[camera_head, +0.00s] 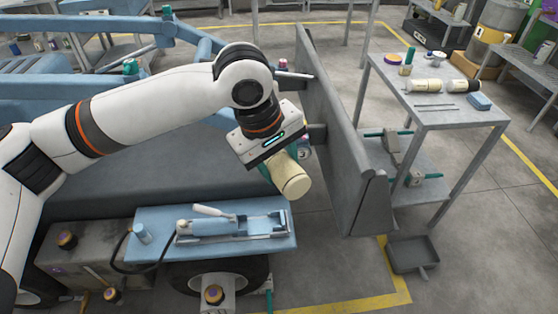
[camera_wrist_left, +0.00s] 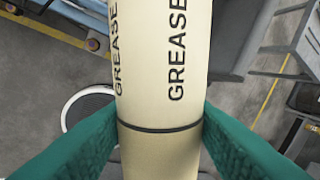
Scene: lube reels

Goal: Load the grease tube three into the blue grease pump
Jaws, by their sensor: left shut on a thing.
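A cream grease tube (camera_head: 291,180) with dark "GREASE" lettering is held in my left gripper (camera_head: 280,166). In the left wrist view the tube (camera_wrist_left: 165,70) fills the middle, with the two green fingers (camera_wrist_left: 160,140) pressed on either side near a dark band. No number is readable on it. The blue grease pump (camera_head: 210,227) lies on a light blue platform (camera_head: 270,244), below and left of the held tube. The tube is in the air, apart from the pump. My right gripper is not in view.
A grey upright panel (camera_head: 335,130) stands just right of my left gripper. A metal table (camera_head: 440,117) beyond it holds two more cream tubes (camera_head: 424,86), a blue block (camera_head: 479,102) and small items. A grey tray (camera_head: 413,255) lies on the floor.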

